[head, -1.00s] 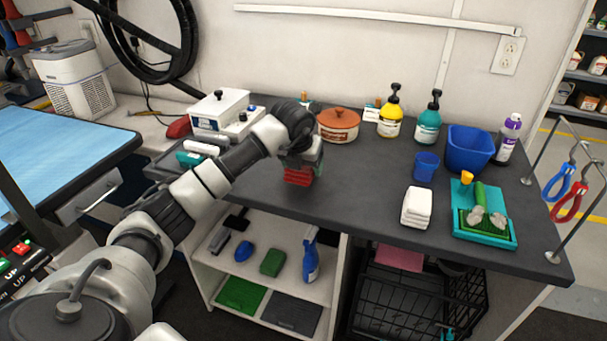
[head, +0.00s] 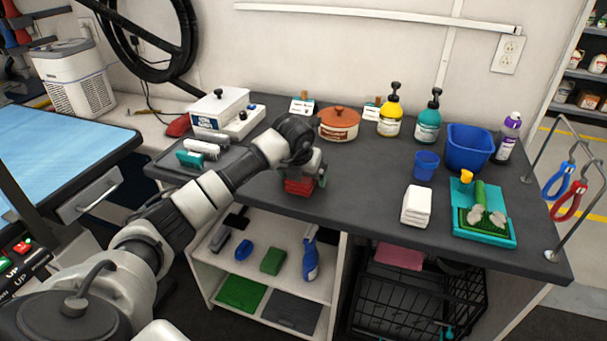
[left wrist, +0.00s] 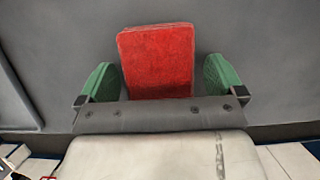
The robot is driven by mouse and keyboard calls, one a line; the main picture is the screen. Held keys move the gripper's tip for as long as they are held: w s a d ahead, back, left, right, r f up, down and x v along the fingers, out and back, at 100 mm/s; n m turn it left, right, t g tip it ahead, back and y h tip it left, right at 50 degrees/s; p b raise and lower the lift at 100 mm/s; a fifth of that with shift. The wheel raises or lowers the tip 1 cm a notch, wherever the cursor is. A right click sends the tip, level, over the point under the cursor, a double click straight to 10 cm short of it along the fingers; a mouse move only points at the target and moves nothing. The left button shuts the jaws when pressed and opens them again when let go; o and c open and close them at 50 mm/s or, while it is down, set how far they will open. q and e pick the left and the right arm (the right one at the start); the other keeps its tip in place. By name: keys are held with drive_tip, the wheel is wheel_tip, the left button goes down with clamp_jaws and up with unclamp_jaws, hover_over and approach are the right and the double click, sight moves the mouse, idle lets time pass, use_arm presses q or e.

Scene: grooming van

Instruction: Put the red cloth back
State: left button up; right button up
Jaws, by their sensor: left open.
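The red cloth (head: 298,187) is a folded red stack low at the front edge of the dark counter, left of centre in the head view. It appears to rest on the counter. My left gripper (head: 305,178) is right over it, pointing down. In the left wrist view the red cloth (left wrist: 157,62) sits between the two green-padded fingers of my left gripper (left wrist: 162,82). The fingers are open, with a gap at each side of the cloth. The gripper hides part of the cloth in the head view. My right gripper is not in view.
A stack of white cloths (head: 416,206) and a teal tray (head: 484,238) stand to the right. A brown lidded pot (head: 338,124), pump bottles and a blue bin (head: 468,148) stand behind. Shelves below hold brushes and a blue spray bottle (head: 310,258). The counter's middle is clear.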

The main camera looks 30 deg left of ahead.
use_arm(q)
drive_tip(key=v, duration=1.2)
drive_tip(key=shift+d, duration=0.1)
